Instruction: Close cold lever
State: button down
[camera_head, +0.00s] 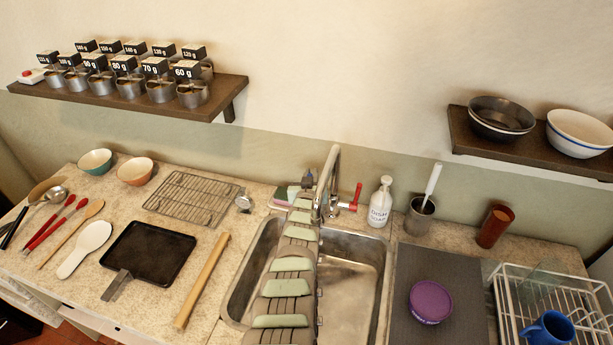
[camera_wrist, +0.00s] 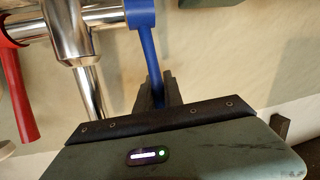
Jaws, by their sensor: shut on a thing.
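The blue cold lever (camera_wrist: 149,48) hangs from the right end of the tap's chrome cross-bar in the wrist view. My gripper (camera_wrist: 157,92) has its dark fingers closed around the lower part of this lever. The red lever (camera_wrist: 17,95) is at the left end in the wrist view and also shows in the head view (camera_head: 356,195). The chrome tap (camera_head: 327,183) stands behind the sink, and its body also fills the upper left of the wrist view (camera_wrist: 68,30). In the head view my gripper (camera_head: 308,179) is beside the tap's left side, and the blue lever is hidden there.
My arm crosses over the metal sink (camera_head: 345,280). A white soap bottle (camera_head: 380,203) stands right of the tap. A wire rack (camera_head: 193,197), a dark pan (camera_head: 150,252) and a wooden rolling pin (camera_head: 203,280) lie on the left counter.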

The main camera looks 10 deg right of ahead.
jog(key=c, duration=1.5)
grip_release()
jog(key=shift+p+v, duration=0.85)
jog(key=shift+p, duration=0.4)
jog(key=shift+p+v, duration=0.75)
jog(key=shift+v, duration=0.1)
jog(key=shift+p+v, duration=2.1)
jog(key=shift+v, duration=1.6)
jog(key=shift+a, duration=0.1)
